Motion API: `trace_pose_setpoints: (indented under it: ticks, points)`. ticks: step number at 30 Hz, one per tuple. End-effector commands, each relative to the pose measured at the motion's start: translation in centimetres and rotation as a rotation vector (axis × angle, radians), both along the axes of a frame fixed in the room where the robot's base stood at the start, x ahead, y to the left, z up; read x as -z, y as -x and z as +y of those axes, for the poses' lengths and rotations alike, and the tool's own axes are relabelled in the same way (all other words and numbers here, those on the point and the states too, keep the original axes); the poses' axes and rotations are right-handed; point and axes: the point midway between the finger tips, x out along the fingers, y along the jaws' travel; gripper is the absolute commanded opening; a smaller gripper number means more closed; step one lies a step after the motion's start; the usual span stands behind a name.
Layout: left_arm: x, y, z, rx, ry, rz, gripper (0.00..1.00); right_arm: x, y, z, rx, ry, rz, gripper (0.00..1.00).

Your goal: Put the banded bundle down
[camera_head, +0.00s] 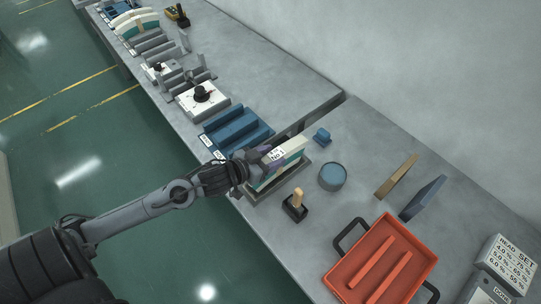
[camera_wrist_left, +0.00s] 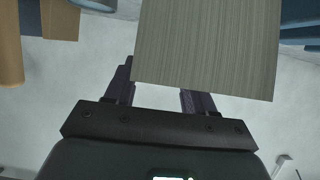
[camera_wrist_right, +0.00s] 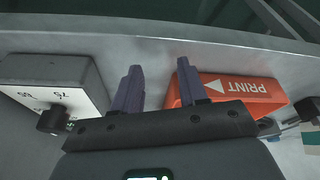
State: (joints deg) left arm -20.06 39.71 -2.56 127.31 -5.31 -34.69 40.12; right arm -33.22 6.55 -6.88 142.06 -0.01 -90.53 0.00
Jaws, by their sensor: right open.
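The bundle, white and teal, stands low in a grey holder (camera_head: 262,193) at the near table edge, with a white "No. 1" label (camera_head: 277,154) on that side. My left gripper (camera_head: 266,152) is at its upper left end, touching or very close. In the left wrist view a finely striped grey-brown face, apparently the bundle (camera_wrist_left: 208,45), fills the upper middle and hides the tip of one finger of my left gripper (camera_wrist_left: 157,88). Its fingers are apart; whether they grip is unclear. My right gripper (camera_wrist_right: 160,80) is open and empty in the right wrist view.
A blue grooved block (camera_head: 237,130) lies left of the holder. A stamp-like tool (camera_head: 296,204), a blue round tin (camera_head: 332,176) and a red tray (camera_head: 352,278) are to the right. The right wrist view shows a red PRINT block (camera_wrist_right: 250,92) and a dial box (camera_wrist_right: 80,72).

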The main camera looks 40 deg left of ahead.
Motion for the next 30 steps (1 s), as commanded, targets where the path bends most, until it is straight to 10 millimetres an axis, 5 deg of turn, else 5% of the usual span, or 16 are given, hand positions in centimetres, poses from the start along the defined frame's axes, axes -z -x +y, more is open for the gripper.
trace_pose_setpoints:
  ticks: [17,30]
  points:
    - [-0.6,0.6,0.1,-0.001,0.000,0.000,0.68,-0.2,0.0,-0.2,-0.004,0.007,0.000,0.43]
    - [-2.9,6.4,0.8,0.000,0.000,0.004,0.68,-1.5,0.0,-0.2,-0.006,0.009,0.000,0.43]
